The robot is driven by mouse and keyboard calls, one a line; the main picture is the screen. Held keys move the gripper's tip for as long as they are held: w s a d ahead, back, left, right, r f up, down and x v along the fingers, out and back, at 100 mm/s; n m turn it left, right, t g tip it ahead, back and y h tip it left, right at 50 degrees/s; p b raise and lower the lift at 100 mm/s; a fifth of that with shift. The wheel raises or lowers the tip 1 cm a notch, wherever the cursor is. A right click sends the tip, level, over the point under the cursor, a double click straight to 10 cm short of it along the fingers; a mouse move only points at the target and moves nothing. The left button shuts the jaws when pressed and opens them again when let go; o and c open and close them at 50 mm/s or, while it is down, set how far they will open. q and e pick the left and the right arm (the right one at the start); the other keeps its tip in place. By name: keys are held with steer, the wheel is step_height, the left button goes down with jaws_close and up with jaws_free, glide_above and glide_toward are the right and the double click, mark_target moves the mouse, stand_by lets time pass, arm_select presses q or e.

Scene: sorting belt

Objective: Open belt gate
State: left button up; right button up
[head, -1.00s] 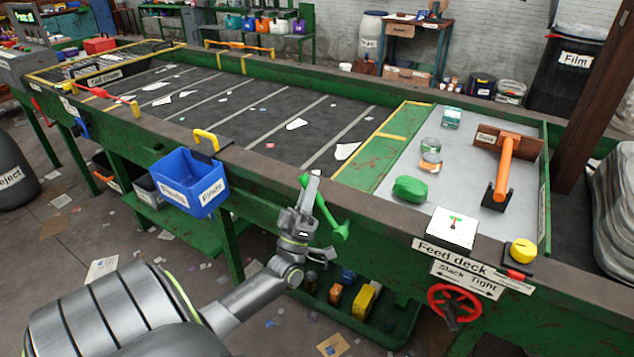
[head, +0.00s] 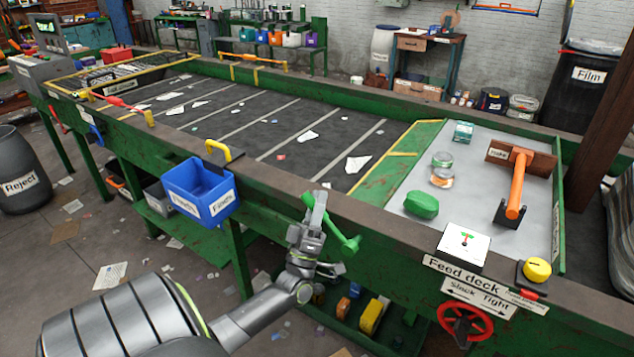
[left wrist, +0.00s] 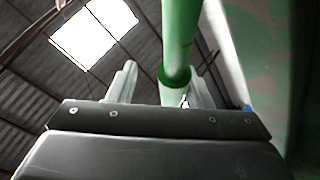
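A green lever (head: 345,240) with a knobbed end sticks out slantwise at the front side of the green belt frame. My left gripper (head: 317,206) is at the upper part of this lever. In the left wrist view the green bar (left wrist: 180,35) runs between the two fingers, which stand apart, with a clear gap between the bar and the left finger. The bar is close to the right finger; contact cannot be told. The belt (head: 290,125) carries scattered scraps. My right gripper is not in view.
A blue bin (head: 200,187) hangs on the frame left of my gripper. A yellow button (head: 537,270) and red handwheel (head: 466,322) are at the right front. A reject barrel (head: 20,175) stands at left.

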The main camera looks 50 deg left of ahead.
arm_select(q)
steer(key=shift+r, duration=0.1)
steer(key=shift+s+d+f, duration=0.15)
steer(key=shift+s+f, duration=0.05)
steer(key=shift+f, duration=0.2)
steer(key=b+v, duration=0.6)
steer(key=v, duration=1)
steer(key=shift+s+f, duration=0.25)
